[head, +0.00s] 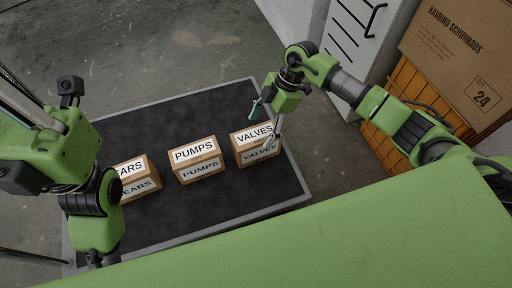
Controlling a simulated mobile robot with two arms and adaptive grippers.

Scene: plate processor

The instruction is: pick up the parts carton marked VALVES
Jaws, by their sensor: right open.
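The VALVES carton (243,151) is a small brown box with white labels, at the right end of a row on a dark-topped table. The PUMPS carton (187,173) stands to its left. A carton whose visible label reads "EARS" (146,188) is further left, partly hidden by my left arm. My right gripper (262,127) is open at the VALVES carton, with one finger in front of its right side and the other near its top back. I cannot tell whether the fingers touch it. My left gripper is not clearly seen; only the left arm shows.
The table (240,104) has bare dark mat behind and between the cartons. A white cabinet (350,45) stands behind at the right. An orange crate (407,82) with a large cardboard box (465,50) on it is at the far right, near my right arm.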

